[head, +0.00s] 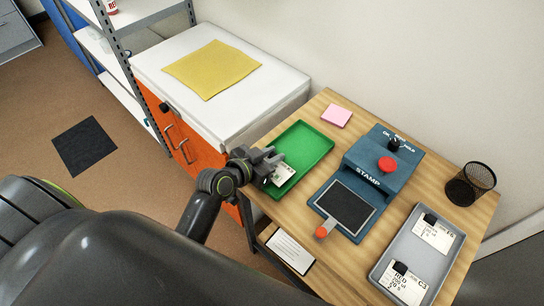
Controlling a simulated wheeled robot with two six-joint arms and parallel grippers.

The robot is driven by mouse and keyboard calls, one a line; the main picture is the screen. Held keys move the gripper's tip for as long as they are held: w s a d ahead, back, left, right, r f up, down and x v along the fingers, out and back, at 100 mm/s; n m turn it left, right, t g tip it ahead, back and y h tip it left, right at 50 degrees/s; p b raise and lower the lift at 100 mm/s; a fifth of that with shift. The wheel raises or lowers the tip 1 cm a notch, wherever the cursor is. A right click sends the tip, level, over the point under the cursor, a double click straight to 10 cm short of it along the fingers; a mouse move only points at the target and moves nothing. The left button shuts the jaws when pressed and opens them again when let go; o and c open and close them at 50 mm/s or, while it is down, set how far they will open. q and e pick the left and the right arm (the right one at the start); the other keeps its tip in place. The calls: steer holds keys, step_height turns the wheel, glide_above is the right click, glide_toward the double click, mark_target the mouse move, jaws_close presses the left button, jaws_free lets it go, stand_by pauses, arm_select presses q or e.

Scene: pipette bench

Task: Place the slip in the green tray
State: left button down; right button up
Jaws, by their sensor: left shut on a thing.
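A green tray (306,146) lies on the wooden table, at its left side. My left gripper (271,167) is over the left part of the tray and is shut on a small white printed slip (283,174). The slip sticks out from the jaws over the tray's floor. I cannot tell whether it touches the floor. The gripper hides part of the tray's left rim. My right gripper is not in view.
A blue stamp device (377,168) with a red knob and a dark pad (346,205) stands right of the tray. A grey tray (413,244) with more printed slips, a black mesh cup (469,186) and pink notes (336,115) are also on the table (379,258).

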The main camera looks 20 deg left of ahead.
arm_select(q)
steer(key=shift+f, duration=0.55)
steer(key=c, duration=1.3)
jaws_free()
steer(key=shift+o, duration=0.2)
steer(key=shift+r, duration=0.1)
steer(key=shift+r, duration=0.2)
steer(key=v, duration=1.2)
steer(key=shift+b, duration=0.45)
steer(key=shift+f, duration=0.2)
